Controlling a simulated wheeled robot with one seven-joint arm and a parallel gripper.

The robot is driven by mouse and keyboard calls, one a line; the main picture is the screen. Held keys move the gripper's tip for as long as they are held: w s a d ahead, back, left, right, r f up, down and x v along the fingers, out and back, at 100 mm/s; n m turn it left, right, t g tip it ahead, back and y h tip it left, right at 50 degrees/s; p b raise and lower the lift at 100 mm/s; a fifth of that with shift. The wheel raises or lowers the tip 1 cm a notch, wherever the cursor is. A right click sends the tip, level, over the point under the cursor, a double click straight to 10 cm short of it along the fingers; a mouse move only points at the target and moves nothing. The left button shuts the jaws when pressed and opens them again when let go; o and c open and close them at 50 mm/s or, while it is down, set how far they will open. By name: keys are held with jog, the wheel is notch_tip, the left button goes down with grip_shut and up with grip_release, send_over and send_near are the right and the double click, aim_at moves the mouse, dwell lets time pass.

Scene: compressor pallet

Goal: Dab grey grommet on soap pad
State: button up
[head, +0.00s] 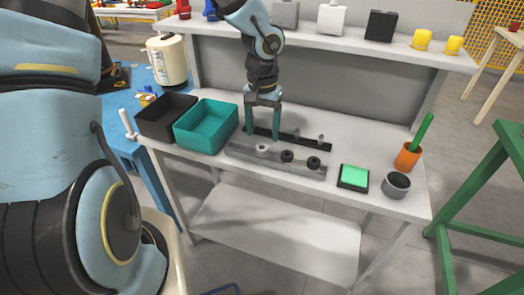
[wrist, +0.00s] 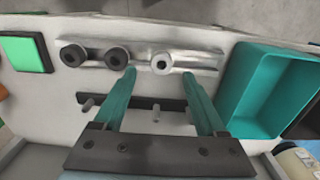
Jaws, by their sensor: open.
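The grey grommet (head: 262,150) is a light ring at the left end of a grey metal rail (head: 275,162) on the bench; it also shows in the wrist view (wrist: 161,64). The soap pad (head: 354,175) is a green square in a black frame, right of the rail; it shows at the upper left of the wrist view (wrist: 26,52). My gripper (head: 263,130) is open and empty, with its teal fingers pointing down near the grommet. In the wrist view the fingertips (wrist: 159,72) lie either side of the grommet, not visibly touching it.
Two dark grommets (head: 287,156) (head: 314,162) sit on the same rail. A black strip with pegs (head: 292,139) lies behind it. Teal (head: 206,126) and black (head: 166,116) bins stand left. A grey cup (head: 396,185) and orange cup with green stick (head: 408,156) stand right.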

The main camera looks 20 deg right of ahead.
aim_at(262, 152)
jog(key=shift+w+f+p, duration=0.2)
jog(key=shift+f+p, duration=0.35)
jog(key=shift+f, duration=2)
jog(key=shift+c, duration=0.4)
grip_shut()
